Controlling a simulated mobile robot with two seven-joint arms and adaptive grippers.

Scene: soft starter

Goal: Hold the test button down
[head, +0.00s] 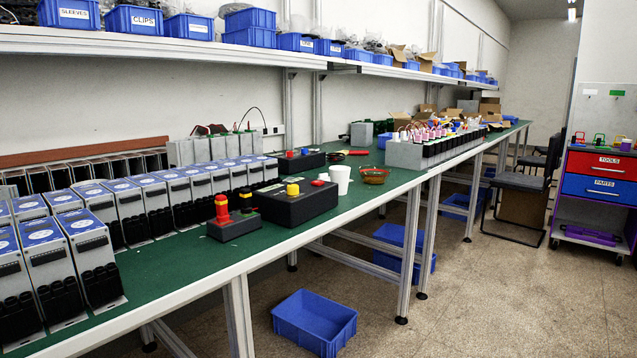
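Neither of my grippers shows in the head view. A dark box (300,205) stands on the green bench top with a yellow knob or button (292,189) and a low red piece (317,183) on it. A smaller dark box (234,226) in front of it carries a tall red button-like piece (222,209) and a shorter yellow, red and black piece (246,200). I cannot tell which of these is the test button. Nothing touches them.
Rows of grey soft-starter units (89,252) fill the left of the bench (180,277). A blue crate (315,320) lies on the floor. The aisle at right is clear up to a chair (525,177).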

